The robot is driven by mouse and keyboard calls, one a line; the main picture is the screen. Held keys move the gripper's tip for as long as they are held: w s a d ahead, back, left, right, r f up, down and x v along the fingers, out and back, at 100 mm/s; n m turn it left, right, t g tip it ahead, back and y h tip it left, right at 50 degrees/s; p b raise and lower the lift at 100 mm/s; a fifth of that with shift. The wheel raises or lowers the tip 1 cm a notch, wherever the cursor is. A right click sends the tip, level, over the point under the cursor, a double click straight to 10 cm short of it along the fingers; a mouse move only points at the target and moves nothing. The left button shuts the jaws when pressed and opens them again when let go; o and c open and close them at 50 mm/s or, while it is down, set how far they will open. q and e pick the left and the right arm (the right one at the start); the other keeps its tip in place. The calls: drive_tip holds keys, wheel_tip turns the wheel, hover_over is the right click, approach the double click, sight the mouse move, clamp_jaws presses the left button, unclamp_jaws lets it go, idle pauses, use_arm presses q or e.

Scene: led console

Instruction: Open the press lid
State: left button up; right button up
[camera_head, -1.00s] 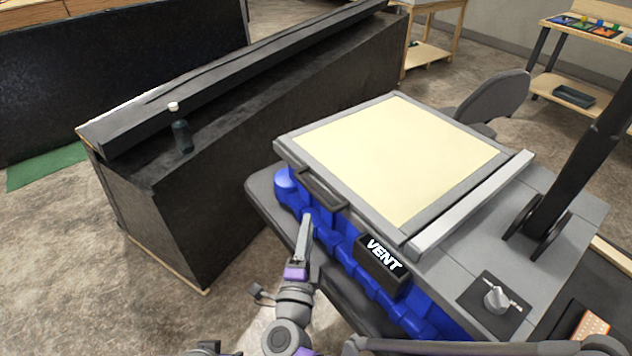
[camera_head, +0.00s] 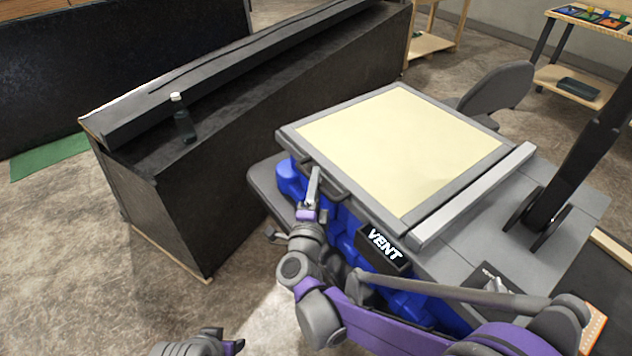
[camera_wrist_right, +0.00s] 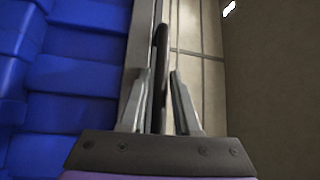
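The press lid (camera_head: 400,145), a cream panel in a grey frame, lies flat over the blue press body (camera_head: 289,180). A dark handle (camera_head: 336,191) is on its near-left edge. My right gripper (camera_head: 315,174) is at this handle. In the right wrist view, the two fingers of my right gripper (camera_wrist_right: 158,90) stand apart, with the dark handle bar (camera_wrist_right: 160,50) between them. A gap shows beside the right finger; contact on the left finger is unclear.
A VENT sign (camera_head: 383,246) is on the press front, close to my right arm. A black counter (camera_head: 180,200) with a dark bottle (camera_head: 184,124) stands at left. A black post (camera_head: 575,165) rises at right. A grey chair (camera_head: 500,88) stands behind the press.

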clamp_jaws()
idle(1.3)
